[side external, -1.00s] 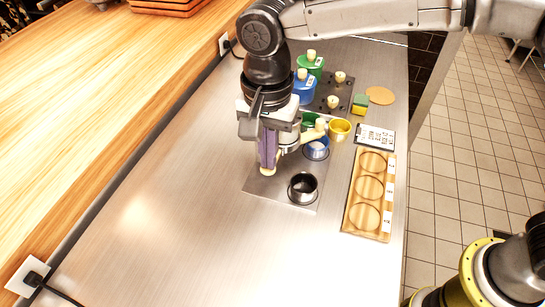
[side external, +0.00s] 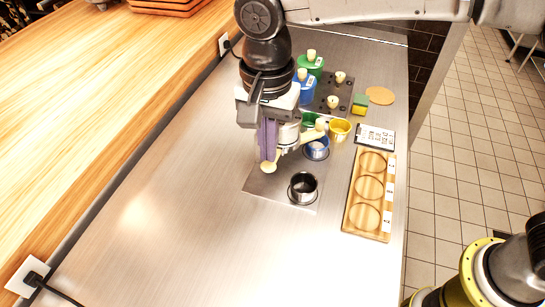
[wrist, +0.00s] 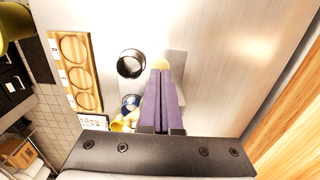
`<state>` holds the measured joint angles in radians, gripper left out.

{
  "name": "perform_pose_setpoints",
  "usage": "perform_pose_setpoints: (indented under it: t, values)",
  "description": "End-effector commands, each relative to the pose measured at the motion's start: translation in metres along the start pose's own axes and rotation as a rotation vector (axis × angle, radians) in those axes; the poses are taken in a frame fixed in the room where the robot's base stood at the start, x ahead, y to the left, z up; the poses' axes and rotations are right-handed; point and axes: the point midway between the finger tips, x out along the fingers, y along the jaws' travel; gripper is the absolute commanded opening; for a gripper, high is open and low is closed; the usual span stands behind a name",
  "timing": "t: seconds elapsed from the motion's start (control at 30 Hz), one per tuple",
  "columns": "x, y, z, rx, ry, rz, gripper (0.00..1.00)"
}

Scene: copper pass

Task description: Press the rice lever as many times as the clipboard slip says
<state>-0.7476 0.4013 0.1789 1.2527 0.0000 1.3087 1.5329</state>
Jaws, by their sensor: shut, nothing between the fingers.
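My gripper (side external: 267,160) has its two purple fingers shut and empty, pointing down. A cream round knob (side external: 268,168), apparently a lever's end, is right at the fingertips; I cannot tell if they touch. It also shows just past the fingertips in the wrist view (wrist: 160,65). A pale dispenser body (side external: 289,132) stands behind the gripper and is partly hidden, so I cannot confirm it is the rice one. A black cup (side external: 303,188) stands on the metal plate, right of the knob. The clipboard slip (side external: 375,136) lies at the right; its writing is too small to read.
A wooden tray (side external: 386,230) with three round recesses lies at the right. A blue cup (side external: 316,150) and yellow cup (side external: 340,130) stand behind the black cup. Blue (side external: 303,91) and green (side external: 313,67) cream-knobbed containers stand farther back. The left and front counter is clear.

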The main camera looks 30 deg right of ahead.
Motion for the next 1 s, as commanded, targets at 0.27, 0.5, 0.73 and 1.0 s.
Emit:
perform_pose_setpoints:
  t: [0.27, 0.5, 0.73, 1.0]
  values:
    - [0.006, 0.0, 0.0, 0.0, 0.0, 0.001, 0.0]
    - [0.014, 0.0, 0.0, 0.0, 0.0, 0.001, 0.0]
    - [0.021, 0.0, 0.0, 0.0, 0.0, 0.001, 0.0]
    - [0.03, 0.0, 0.0, 0.0, 0.0, 0.001, 0.0]
